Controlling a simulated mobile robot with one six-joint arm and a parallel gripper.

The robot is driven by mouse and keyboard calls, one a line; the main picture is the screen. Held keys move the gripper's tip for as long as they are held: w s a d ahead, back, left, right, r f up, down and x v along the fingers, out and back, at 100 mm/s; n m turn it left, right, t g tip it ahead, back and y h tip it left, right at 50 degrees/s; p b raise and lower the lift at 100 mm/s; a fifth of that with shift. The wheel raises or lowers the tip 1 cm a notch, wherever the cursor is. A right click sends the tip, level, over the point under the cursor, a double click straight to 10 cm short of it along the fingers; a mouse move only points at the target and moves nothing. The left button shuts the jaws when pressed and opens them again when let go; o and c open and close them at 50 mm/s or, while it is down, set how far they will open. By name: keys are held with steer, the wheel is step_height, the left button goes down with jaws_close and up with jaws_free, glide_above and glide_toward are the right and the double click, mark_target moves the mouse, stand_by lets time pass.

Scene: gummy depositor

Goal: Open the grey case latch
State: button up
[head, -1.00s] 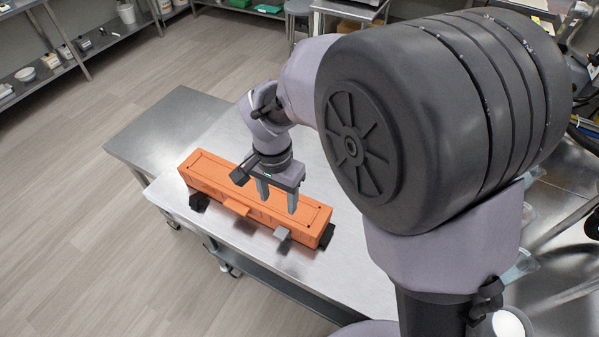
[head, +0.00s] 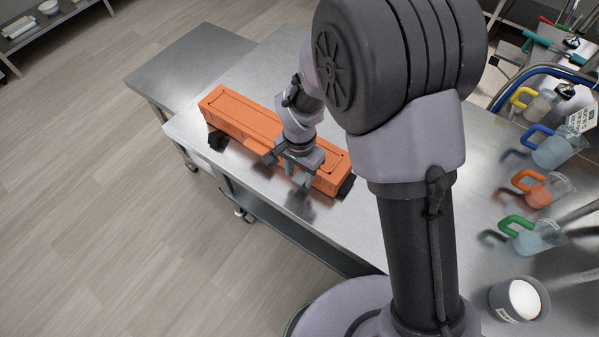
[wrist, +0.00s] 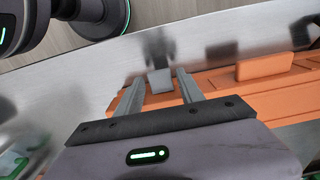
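The orange case (head: 236,117) lies lengthwise on the steel table. In the wrist view its grey latch (wrist: 160,81) is a small grey tab on the case's front side, and an orange latch (wrist: 265,64) sits to its right. My gripper (wrist: 159,74) is open, with one finger on each side of the grey latch in the picture. I see no clear contact between the fingers and the latch. In the head view my gripper (head: 300,181) is at the case's front side near its right end, and it largely hides the grey latch.
The case rests on black supports (head: 217,140) on the steel table (head: 262,186). Several jugs with coloured handles, such as a blue-handled one (head: 552,150), and a white-filled tub (head: 522,300) stand at the right. The table in front of the case is clear.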

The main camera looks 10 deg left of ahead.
mark_target(289, 202)
jaws_close()
steer(key=f+t+b, duration=0.1)
steer(key=b, duration=0.4)
steer(key=s+a+f+t+h+b, duration=0.1)
steer(key=b, duration=0.4)
steer(key=shift+s+f+t, duration=0.15)
steer(key=shift+s+t, duration=0.15)
steer(key=t+b, duration=0.1)
steer(key=b, duration=0.3)
steer(key=s+f+t+h+b, duration=0.1)
steer(key=b, duration=0.3)
steer(key=shift+s+a+t, duration=0.15)
steer(key=shift+s+t, duration=0.05)
steer(key=shift+t, duration=0.1)
steer(key=shift+s+a+t+h+b, duration=0.1)
steer(key=shift+s+t+h+b, duration=0.15)
steer(key=shift+t+b, duration=0.35)
steer(key=shift+s+a+t+h+b, duration=0.1)
steer(key=shift+s+t+h+b, duration=0.15)
steer(key=shift+t+b, duration=0.3)
steer(key=shift+s+a+f+t+h, duration=0.15)
steer(key=shift+f+t+h, duration=0.3)
steer(key=shift+t, duration=0.5)
steer(key=shift+s+f+t+h, duration=0.2)
steer(key=shift+f+t, duration=0.3)
steer(key=shift+t, duration=0.4)
steer(key=shift+h, duration=0.25)
steer(key=shift+o, duration=1.7)
jaws_free()
